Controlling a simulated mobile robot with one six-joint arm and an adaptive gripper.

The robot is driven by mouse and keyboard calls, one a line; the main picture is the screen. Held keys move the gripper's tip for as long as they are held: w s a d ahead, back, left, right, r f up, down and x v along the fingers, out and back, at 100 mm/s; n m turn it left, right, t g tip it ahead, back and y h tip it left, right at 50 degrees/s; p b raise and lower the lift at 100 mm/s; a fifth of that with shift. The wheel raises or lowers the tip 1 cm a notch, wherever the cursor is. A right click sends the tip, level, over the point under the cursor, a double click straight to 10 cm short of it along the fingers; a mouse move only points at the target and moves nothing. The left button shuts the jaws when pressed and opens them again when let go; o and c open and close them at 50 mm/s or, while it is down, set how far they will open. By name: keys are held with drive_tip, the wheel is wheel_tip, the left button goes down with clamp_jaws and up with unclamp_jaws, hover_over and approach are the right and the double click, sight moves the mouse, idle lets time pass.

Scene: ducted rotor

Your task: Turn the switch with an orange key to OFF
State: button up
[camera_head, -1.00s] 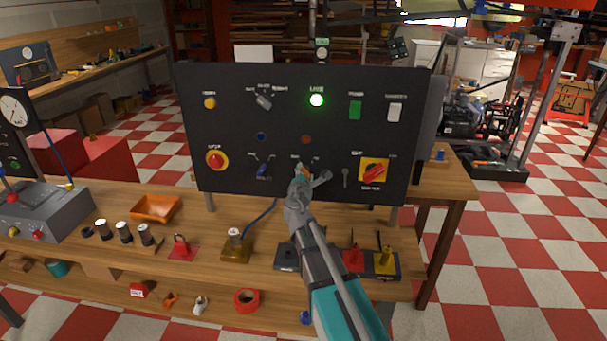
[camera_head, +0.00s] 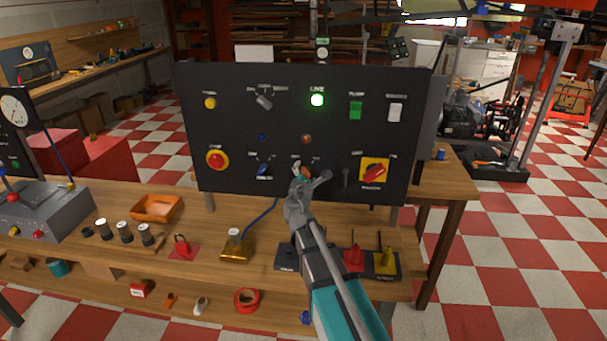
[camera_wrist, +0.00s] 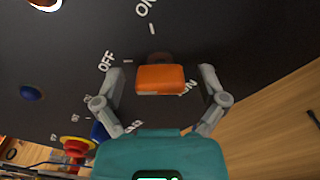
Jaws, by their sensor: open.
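The orange key (camera_wrist: 160,78) is in its switch on the dark upright panel, in the middle of the wrist view. My gripper (camera_wrist: 162,72) is open, with one finger on each side of the key and a visible gap to both. In the head view my gripper (camera_head: 311,178) is at the panel's lower middle. It hides most of the switch there, and only a bit of orange shows between the fingers.
A red-and-yellow stop button (camera_head: 217,160) is further left. The wooden bench (camera_head: 205,235) below holds several objects.

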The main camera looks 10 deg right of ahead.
drive_tip(key=shift+s, duration=0.1)
drive_tip(key=v, duration=1.2)
drive_tip(key=s+d+f+m+g+h+p, duration=0.25)
drive_tip(key=s+d+f+m+g, duration=0.6)
drive_tip(key=m, duration=0.65)
drive_tip(key=s+a+f+m+g+y+p, duration=0.3)
drive_tip(key=s+a+f+m+g+y, duration=0.1)
drive_tip(key=s+m+g+y, duration=0.3)
drive_tip(key=shift+s+a+m+g+y, duration=0.3)
drive_tip(key=shift+s+a+g+y, duration=0.3)
drive_tip(key=shift+s+g, duration=0.4)
